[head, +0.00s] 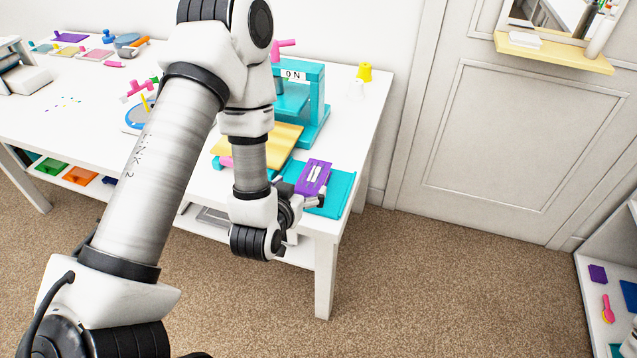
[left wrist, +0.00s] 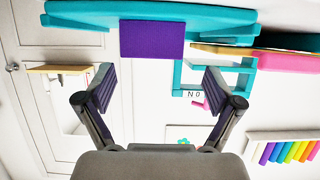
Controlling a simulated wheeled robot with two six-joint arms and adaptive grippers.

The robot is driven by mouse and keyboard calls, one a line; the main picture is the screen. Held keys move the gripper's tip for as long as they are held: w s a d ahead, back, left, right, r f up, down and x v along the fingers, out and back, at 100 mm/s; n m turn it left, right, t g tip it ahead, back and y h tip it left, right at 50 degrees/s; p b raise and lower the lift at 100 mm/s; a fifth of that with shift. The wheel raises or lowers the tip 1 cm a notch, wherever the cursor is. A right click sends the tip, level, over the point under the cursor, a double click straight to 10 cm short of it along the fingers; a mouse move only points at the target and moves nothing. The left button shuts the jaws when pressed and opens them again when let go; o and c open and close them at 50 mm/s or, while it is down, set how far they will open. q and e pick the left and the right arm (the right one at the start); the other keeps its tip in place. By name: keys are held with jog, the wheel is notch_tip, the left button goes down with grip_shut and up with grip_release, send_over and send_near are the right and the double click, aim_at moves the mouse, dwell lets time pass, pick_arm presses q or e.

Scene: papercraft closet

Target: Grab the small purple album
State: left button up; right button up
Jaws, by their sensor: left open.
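The small purple album (head: 314,178) lies on a teal board (head: 343,186) at the table's near right corner, with a pale marking on its top. My left gripper (head: 312,203) is at the table edge on the near side of the album, partly hidden by its own wrist. In the left wrist view, which looks upside down, the album (left wrist: 152,39) shows its plain purple edge, centred beyond the open fingers (left wrist: 155,88). The teal board (left wrist: 85,16) shows there too. Nothing is between the fingers, and they look apart from the album. My right gripper is not in view.
A teal press (head: 305,110) marked ON stands behind the album, with a yellow board (head: 285,138) beside it. A yellow-capped bottle (head: 362,78) stands at the back right. Other purple pieces lie at far left (head: 70,38) and on the right shelf (head: 598,273).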

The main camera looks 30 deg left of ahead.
aim_at(310, 183)
pick_arm(q)
jog(key=shift+w+d+f+b, duration=0.1)
jog(key=shift+w+f+b, duration=0.55)
jog(key=shift+w+b, duration=0.3)
jog(key=x, duration=0.2)
jog(key=p+x, duration=0.1)
jog(key=x, duration=0.1)
jog(key=shift+w+r, duration=0.1)
jog(key=shift+w, duration=0.55)
jog(key=shift+s, duration=0.15)
jog(key=c, duration=1.3)
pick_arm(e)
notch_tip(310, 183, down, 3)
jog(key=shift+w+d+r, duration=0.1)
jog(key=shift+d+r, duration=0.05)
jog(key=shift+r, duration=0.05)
